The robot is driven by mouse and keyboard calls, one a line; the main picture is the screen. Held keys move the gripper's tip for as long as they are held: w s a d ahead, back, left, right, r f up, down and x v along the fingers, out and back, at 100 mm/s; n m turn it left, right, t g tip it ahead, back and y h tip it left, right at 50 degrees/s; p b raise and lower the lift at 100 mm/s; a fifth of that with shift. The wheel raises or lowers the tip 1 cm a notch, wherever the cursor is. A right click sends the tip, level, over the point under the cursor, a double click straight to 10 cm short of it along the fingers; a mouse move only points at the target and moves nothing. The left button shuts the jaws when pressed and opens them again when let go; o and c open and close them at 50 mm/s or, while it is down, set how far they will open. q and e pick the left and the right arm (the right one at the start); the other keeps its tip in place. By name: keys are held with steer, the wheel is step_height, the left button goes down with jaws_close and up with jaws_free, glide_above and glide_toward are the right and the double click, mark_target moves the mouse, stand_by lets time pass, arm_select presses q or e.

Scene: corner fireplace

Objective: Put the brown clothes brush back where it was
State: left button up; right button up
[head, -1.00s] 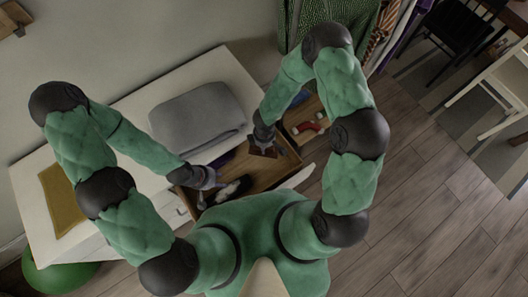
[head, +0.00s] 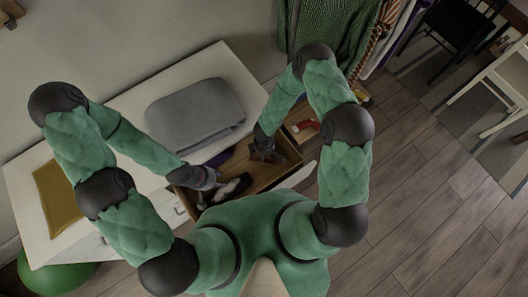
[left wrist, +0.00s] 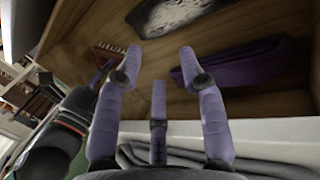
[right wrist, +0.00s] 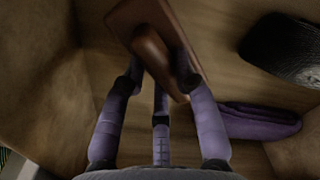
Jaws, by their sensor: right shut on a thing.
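The brown clothes brush (right wrist: 155,55) is between the fingers of my right gripper (right wrist: 160,78), which is shut on it. In the head view my right gripper (head: 265,146) is at the right end of an open wooden drawer (head: 285,174). The brush also shows in the left wrist view (left wrist: 108,48). Whether it touches the drawer floor I cannot tell. My left gripper (left wrist: 160,60) is open and empty, with its fingers spread; in the head view it is at the drawer's left end (head: 203,180).
In the drawer lie a purple item (left wrist: 240,62) and a dark speckled item (left wrist: 175,14). Floor is clear at right.

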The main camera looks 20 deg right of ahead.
steer(key=shift+f, duration=0.25)
steer(key=shift+f, duration=0.15)
steer(key=o, duration=1)
